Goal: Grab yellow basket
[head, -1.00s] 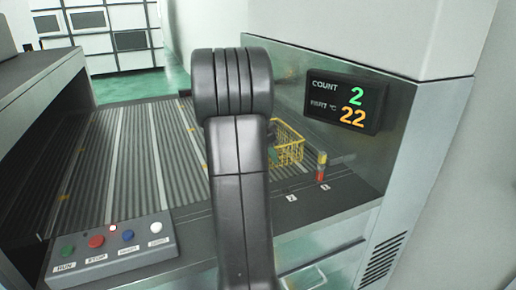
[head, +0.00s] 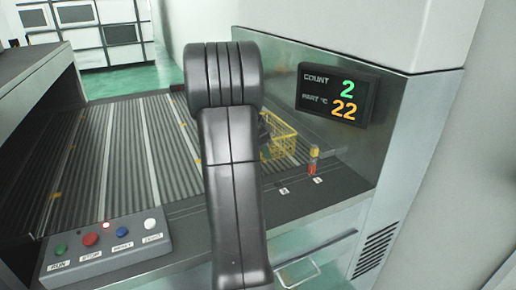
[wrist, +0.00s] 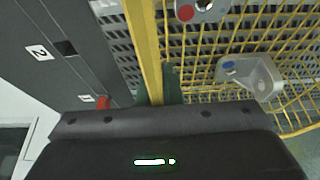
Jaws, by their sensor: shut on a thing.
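The yellow wire basket (head: 280,140) is on the grey ribbed conveyor at its right side, partly hidden behind my dark arm in the head view. In the wrist view the basket (wrist: 235,38) fills the upper right, with its thick yellow rim bar (wrist: 146,60) running up from my gripper. My gripper (wrist: 158,88) is shut on this rim. Inside the basket lie a grey metal bracket with a blue dot (wrist: 255,78) and a metal part with a red dot (wrist: 200,10). The fingertips are mostly hidden in the head view.
A control box with several buttons (head: 107,247) sits at the front left. A small red and yellow post (head: 313,160) stands on the ledge right of the basket. A display reading 2 and 22 (head: 337,95) is on the right wall.

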